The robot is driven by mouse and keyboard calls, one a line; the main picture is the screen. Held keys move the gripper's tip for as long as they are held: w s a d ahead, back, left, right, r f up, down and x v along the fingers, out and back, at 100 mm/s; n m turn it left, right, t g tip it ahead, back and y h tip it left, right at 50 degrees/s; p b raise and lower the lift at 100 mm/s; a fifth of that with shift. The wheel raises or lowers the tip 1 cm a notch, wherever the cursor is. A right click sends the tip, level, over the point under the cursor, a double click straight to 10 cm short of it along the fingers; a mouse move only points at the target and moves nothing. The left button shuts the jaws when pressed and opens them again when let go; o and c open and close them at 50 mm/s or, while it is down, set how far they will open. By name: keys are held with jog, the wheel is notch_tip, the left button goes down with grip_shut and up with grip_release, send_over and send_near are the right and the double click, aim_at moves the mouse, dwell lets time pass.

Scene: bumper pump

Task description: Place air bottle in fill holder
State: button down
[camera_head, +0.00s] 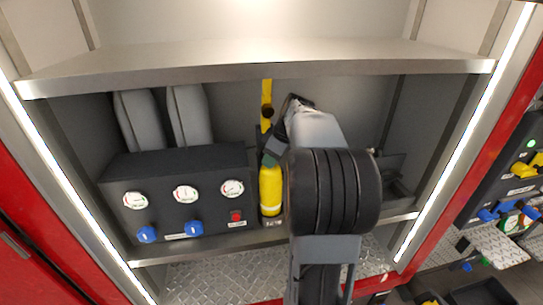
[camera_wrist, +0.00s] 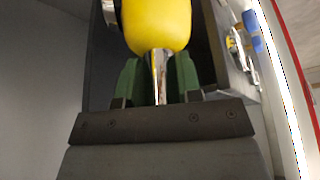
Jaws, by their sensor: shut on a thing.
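The yellow air bottle (camera_head: 270,188) stands about upright inside the compartment, just right of the black gauge panel (camera_head: 180,195). Its lower end is close above a small labelled plate (camera_head: 273,222), which seems to be part of the fill holder; I cannot tell whether the bottle rests in it. My gripper (camera_head: 270,158) is at the bottle's top. In the wrist view, the green fingers of my gripper (camera_wrist: 158,80) are shut around the silver neck of the yellow bottle (camera_wrist: 158,25). My arm hides the area right of the bottle in the head view.
A metal shelf (camera_head: 260,62) spans above my arm. A yellow upright piece (camera_head: 266,100) stands at the back wall. Grey shapes (camera_head: 188,115) stand behind the gauge panel. A dark bracket (camera_head: 398,180) is at the right. Lit side posts (camera_head: 465,130) frame the opening.

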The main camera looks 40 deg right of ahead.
aim_at(270, 180)
jog(key=shift+f+b, duration=0.6)
jog(key=shift+f, duration=0.9)
jog(key=c, duration=0.8)
grip_release()
